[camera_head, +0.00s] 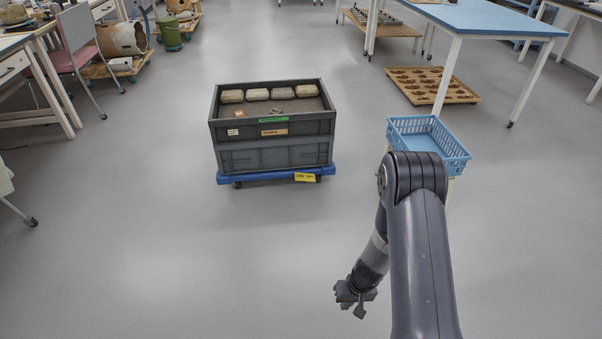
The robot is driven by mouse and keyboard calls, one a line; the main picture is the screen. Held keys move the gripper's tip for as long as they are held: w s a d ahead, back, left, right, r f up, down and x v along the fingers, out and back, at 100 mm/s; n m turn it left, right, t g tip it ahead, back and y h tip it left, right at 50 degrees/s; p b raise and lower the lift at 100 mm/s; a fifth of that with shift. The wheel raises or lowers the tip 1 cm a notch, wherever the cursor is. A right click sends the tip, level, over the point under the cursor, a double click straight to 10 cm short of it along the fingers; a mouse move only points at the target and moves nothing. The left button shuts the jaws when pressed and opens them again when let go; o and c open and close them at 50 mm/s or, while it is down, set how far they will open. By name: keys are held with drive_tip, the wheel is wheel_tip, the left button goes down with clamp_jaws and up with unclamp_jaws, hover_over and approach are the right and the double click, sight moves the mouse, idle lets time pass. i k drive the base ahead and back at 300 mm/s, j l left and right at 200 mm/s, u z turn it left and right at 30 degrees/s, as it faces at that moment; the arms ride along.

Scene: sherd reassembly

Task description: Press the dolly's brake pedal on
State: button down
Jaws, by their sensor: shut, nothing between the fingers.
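A blue wheeled dolly (264,177) stands on the grey floor at the centre left, carrying grey stacked crates (262,153). The top crate holds several pale blocks (257,94) along its back edge and a few small pieces.
A blue plastic basket (428,138) stands behind my arm at the right. A blue-topped table (490,17) and a wooden tray of sherds (432,86) are at the back right. A pink chair (80,45) and desks are at the left. The floor in front of the dolly is clear.

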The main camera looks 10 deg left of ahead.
sight(305, 178)
drive_tip(key=i+j, duration=0.2)
drive_tip(key=i, duration=0.3)
drive_tip(key=i+j, duration=0.25)
drive_tip(key=i, duration=0.2)
drive_tip(key=i+j, duration=0.2)
drive_tip(key=i, duration=0.3)
drive_tip(key=i+j, duration=0.2)
drive_tip(key=i, duration=0.25)
drive_tip(key=i+j, duration=0.25)
drive_tip(key=i, duration=0.25)
